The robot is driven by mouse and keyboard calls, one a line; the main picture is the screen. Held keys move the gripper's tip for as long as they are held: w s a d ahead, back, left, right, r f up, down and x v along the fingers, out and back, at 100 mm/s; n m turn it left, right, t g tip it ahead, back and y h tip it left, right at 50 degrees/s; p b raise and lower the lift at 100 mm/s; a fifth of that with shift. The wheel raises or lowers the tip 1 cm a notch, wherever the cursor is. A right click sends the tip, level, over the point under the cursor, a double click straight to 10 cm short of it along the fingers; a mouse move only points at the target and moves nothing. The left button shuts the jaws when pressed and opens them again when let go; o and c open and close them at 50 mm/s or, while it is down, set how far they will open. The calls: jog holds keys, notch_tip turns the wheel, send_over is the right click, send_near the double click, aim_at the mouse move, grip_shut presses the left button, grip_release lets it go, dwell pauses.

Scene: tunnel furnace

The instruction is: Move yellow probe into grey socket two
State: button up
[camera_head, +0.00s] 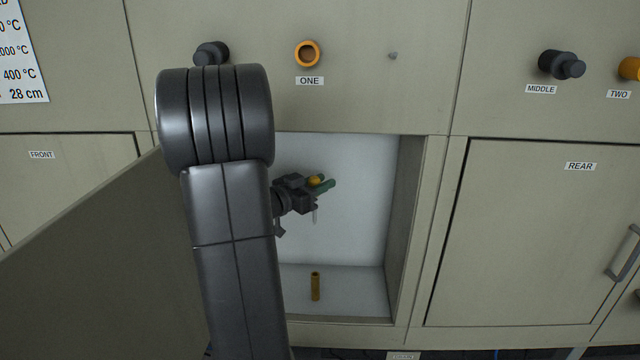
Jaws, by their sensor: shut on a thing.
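My gripper (316,187) is inside the open white compartment, partly hidden by my arm. It is shut on a small piece with a yellow top (314,180), seemingly the yellow probe. A thin pale tip hangs below the jaws. Green parts show beside the yellow top; I cannot tell what they belong to. A brass-yellow upright tube (315,287) with a dark top opening stands on the compartment floor, below and apart from the gripper. No grey socket marked two is identifiable. A "TWO" label (619,94) sits under an orange fitting (630,68) at the right edge.
An orange ring (308,54) sits above label "ONE". Dark knobs protrude at upper left (211,54) and above "MIDDLE" (562,65). An open door panel (90,260) stands at left. The compartment's right wall (408,220) is near. The "REAR" door (530,235) is closed.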

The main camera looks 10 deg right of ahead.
jog(key=shift+r+p, duration=0.55)
jog(key=shift+r, duration=0.3)
jog(key=s+a, duration=0.2)
jog(key=s, duration=0.7)
jog(key=shift+s+a+p, duration=0.3)
jog(key=shift+a+p, duration=0.1)
jog(key=shift+p, duration=0.05)
